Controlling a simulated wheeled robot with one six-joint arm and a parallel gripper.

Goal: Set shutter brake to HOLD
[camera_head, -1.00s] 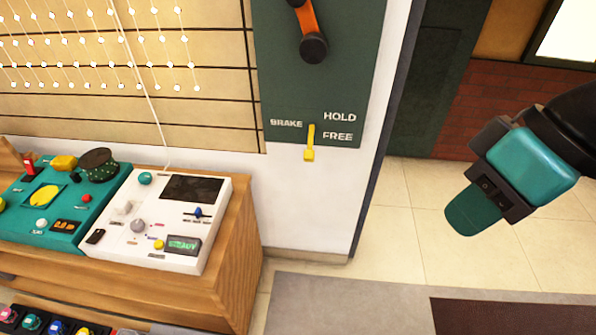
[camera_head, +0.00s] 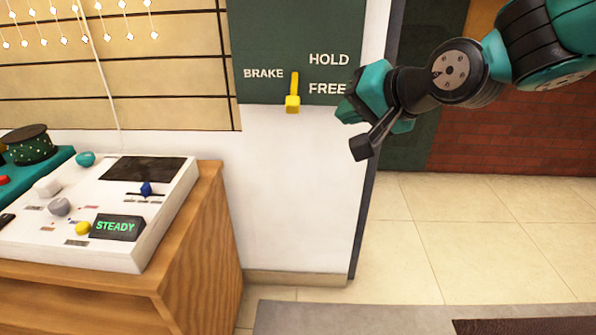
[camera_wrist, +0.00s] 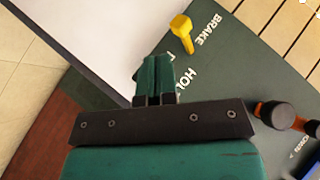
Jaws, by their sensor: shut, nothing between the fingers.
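The yellow brake lever (camera_head: 293,94) sits on the dark green panel (camera_head: 270,35). It points down, its thick end at the panel's lower edge, level with the word FREE and below HOLD. The word BRAKE is to its left. My gripper (camera_head: 352,110) is shut and empty, to the right of the lever beside FREE and apart from it. In the wrist view the lever (camera_wrist: 182,32) stands beyond the closed fingertips (camera_wrist: 155,66), up and to the right. The fingers and gripper body cover part of the panel and lettering there.
A white console (camera_head: 110,205) with a STEADY display stands on a wooden cabinet (camera_head: 200,240) at the left. An orange handle with black knobs (camera_wrist: 272,114) is on the panel in the wrist view. Bare white wall (camera_head: 300,190) lies below the panel. Tiled floor is open at right.

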